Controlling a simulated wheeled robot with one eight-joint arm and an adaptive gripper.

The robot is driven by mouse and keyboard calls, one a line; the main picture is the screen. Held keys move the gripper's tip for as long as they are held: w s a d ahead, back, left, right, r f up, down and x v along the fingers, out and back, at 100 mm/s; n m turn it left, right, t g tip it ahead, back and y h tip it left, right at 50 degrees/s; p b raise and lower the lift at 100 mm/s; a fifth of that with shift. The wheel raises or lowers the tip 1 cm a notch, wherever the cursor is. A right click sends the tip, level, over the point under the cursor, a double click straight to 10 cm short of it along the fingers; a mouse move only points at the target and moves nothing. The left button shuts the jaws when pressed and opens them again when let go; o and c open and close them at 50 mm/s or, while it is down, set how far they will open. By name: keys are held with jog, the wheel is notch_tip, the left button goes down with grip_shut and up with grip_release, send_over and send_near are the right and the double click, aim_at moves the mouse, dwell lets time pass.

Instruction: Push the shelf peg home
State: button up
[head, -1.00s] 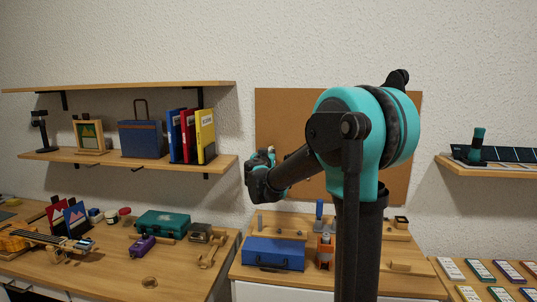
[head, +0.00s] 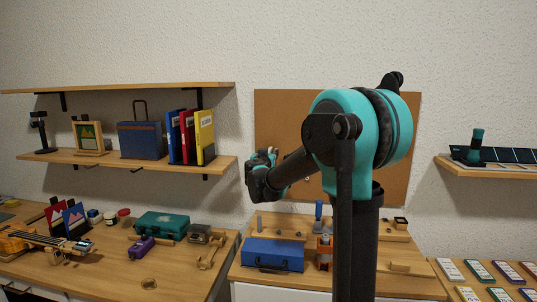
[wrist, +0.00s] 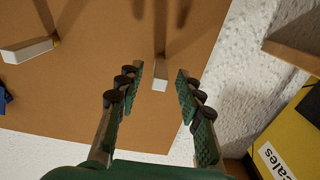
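A pale, block-like peg (wrist: 160,73) stands out from the brown board (wrist: 110,100) in the wrist view. A second pale peg (wrist: 28,50) with a yellowish end lies further left on the board. I cannot tell from the pictures which one is the shelf peg. My gripper (wrist: 158,78) is open and empty, with its two green-padded fingers on either side of the first peg, and I see no contact. In the head view my gripper (head: 258,170) is at the board's left edge, and my arm hides part of the board.
A wooden shelf (head: 100,158) left of my gripper holds binders, with the yellow binder (head: 205,136) nearest. That binder also shows at the right of the wrist view (wrist: 290,135). Below are a bench with a blue toolbox (head: 273,254) and a cluttered table (head: 190,284).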

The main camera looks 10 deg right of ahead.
jog(key=shift+s, duration=0.15)
jog(key=shift+v, duration=2.4)
